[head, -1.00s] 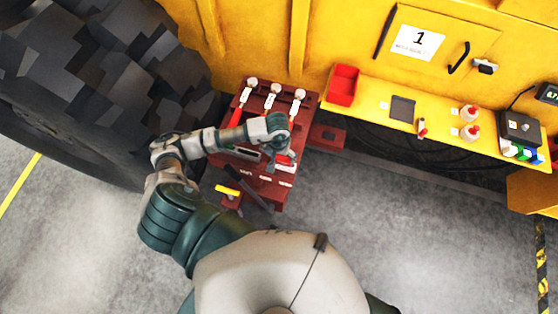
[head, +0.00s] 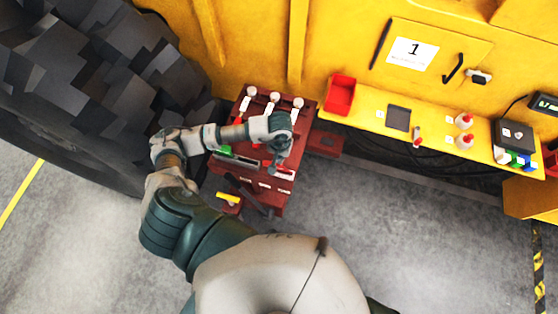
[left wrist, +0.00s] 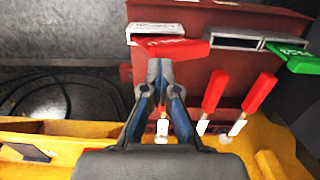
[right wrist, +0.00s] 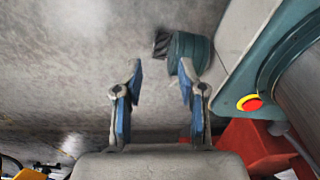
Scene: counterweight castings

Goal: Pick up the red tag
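The red tag (left wrist: 178,48) lies at the front of a white-edged slot in the dark red stand, at top centre of the left wrist view. In the head view only a little of it (head: 283,170) shows beside my left gripper (head: 274,160). In the left wrist view my left gripper (left wrist: 160,66) has its fingertips close together at the tag's near edge, apparently pinching it. The exact contact is hard to see. My right gripper (right wrist: 158,80) is open and empty over the grey floor.
The dark red stand (head: 262,198) has a green tag (left wrist: 292,60) in another slot and red-handled pieces (left wrist: 258,93) nearby. A yellow shelf (head: 370,112) carries a red bin (head: 340,95), bottles and a dark box. A large tyre (head: 85,90) stands left. Open floor lies in front.

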